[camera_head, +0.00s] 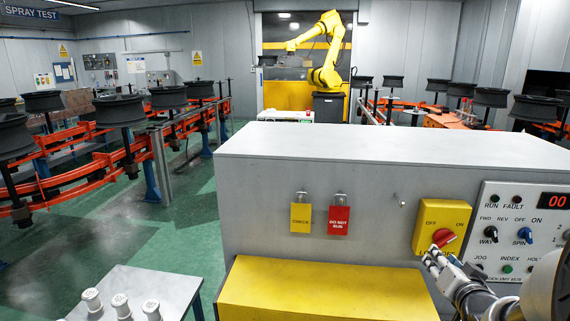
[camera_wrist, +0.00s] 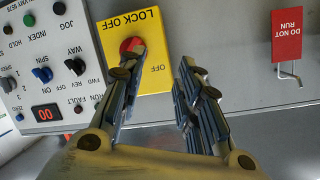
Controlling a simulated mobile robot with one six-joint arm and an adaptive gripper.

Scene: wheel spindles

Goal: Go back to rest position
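My gripper (camera_head: 434,258) is at the lower right in the head view, in front of the yellow lock-off switch plate (camera_head: 428,215). In the wrist view my gripper (camera_wrist: 160,58) has its two fingers spread apart with nothing between them. The red knob (camera_wrist: 128,45) on the yellow plate (camera_wrist: 148,20) shows partly behind the left fingertip. The red knob (camera_head: 443,237) also shows just above the fingertips in the head view. I cannot tell whether a finger touches it. The knob's exact setting is partly hidden.
A control panel (camera_head: 520,225) with knobs and a red display stands to the right. A yellow tag (camera_head: 300,216) and a red DO NOT RUN tag (camera_head: 339,219) hang on the grey cabinet (camera_head: 250,190). Orange conveyors (camera_head: 90,180) lie behind.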

